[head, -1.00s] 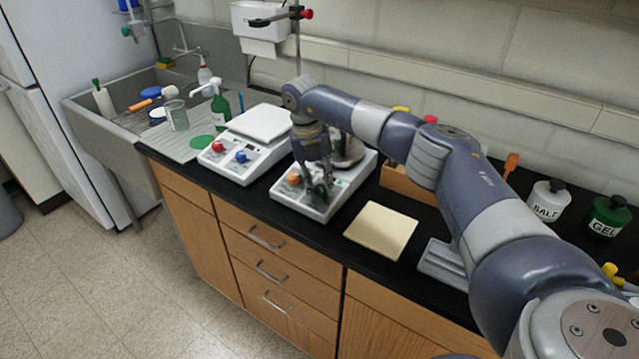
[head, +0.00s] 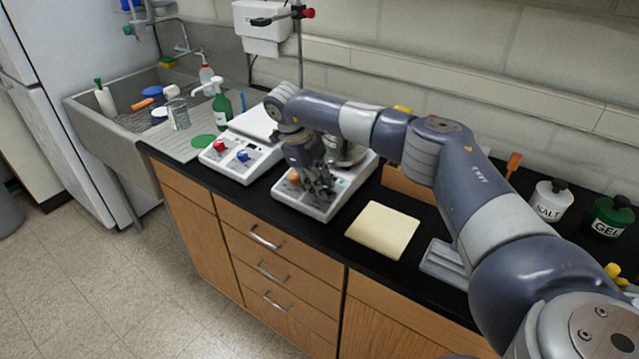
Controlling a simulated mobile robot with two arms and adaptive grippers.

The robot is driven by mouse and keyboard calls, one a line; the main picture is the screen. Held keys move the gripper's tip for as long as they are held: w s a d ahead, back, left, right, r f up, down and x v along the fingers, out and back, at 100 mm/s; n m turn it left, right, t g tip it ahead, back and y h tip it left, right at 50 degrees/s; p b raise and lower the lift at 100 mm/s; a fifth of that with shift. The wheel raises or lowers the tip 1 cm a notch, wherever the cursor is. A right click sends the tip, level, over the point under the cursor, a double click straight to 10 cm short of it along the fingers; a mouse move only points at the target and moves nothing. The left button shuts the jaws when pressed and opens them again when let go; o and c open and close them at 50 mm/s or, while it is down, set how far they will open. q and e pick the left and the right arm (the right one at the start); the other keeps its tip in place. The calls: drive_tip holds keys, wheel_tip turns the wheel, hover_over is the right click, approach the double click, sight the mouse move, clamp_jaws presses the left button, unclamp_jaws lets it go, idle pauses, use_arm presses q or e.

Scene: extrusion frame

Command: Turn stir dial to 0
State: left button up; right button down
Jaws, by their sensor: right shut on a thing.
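The stirrer unit (head: 312,208) is a white box with a sloped front panel on the black counter. An orange dial (head: 293,177) shows at the left of its panel, and a small green display (head: 340,183) shows at the right. My right gripper (head: 320,195) points down at the panel between them and is shut on a dial there. The fingers hide that dial almost wholly, so its setting cannot be read. A metal vessel (head: 350,152) on top of the unit is partly hidden behind my arm. My left gripper is not in view.
A second white unit (head: 232,166) with red and blue dials stands just to the left. A cream pad (head: 383,230) lies on the counter to the right, by a grey tray (head: 440,262). Bottles stand along the back right, and the sink (head: 85,115) is at the left.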

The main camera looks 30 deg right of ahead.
drive_tip(key=shift+n, duration=0.9)
drive_tip(key=c, duration=1.3)
unclamp_jaws()
drive_tip(key=shift+c, duration=0.2)
drive_tip(key=v, duration=1.2)
drive_tip(key=shift+a, duration=0.2)
drive_tip(key=shift+s, duration=0.1)
